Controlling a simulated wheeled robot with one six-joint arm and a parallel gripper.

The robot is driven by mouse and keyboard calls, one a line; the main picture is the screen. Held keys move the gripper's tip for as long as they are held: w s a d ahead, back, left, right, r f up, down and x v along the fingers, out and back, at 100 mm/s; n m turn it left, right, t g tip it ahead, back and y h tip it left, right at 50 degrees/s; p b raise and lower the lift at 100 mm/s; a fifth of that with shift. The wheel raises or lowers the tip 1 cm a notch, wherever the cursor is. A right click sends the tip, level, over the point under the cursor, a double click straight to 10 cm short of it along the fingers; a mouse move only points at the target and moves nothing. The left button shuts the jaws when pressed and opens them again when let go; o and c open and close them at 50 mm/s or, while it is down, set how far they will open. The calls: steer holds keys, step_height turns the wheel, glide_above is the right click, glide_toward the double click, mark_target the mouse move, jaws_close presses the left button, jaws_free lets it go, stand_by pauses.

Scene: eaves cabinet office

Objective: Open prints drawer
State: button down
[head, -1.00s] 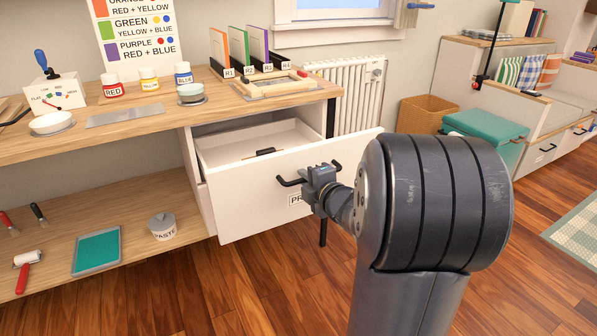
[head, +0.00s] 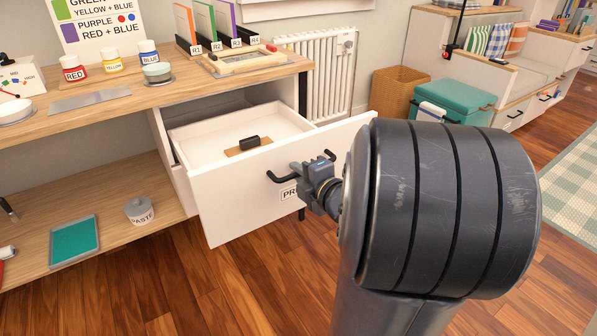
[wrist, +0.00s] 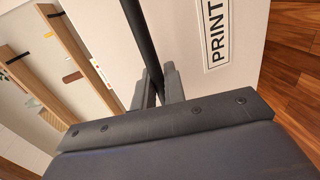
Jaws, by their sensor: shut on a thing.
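The white prints drawer (head: 238,205) stands pulled out from under the wooden worktop. Its black bar handle (head: 279,177) is on the front, above a label that is partly hidden by my gripper. My gripper (head: 317,178) is shut on the handle at the drawer front. In the wrist view my gripper's fingers (wrist: 159,88) close around the black handle (wrist: 137,35), beside the label (wrist: 216,35) reading "PRINT", cut off by the frame. Inside the drawer lies a small dark object on a brown base (head: 249,145).
The worktop (head: 120,105) holds paint jars, a bowl and a rack of colored boards. A lower shelf (head: 110,200) carries a teal tray and a paste pot (head: 139,211). A teal chest (head: 455,103) and basket (head: 397,92) stand behind. Wooden floor is clear in front.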

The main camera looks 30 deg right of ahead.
steer(key=c, duration=1.5)
jaws_free()
steer(key=shift+c, duration=0.2)
steer(key=p+v, duration=0.3)
steer(key=v, duration=0.7)
steer(key=shift+s+p, duration=0.35)
steer(key=shift+s, duration=0.05)
steer(key=shift+w, duration=0.1)
steer(key=shift+b+x, duration=1.85)
steer(key=shift+x, duration=3.5)
steer(key=shift+d, duration=0.1)
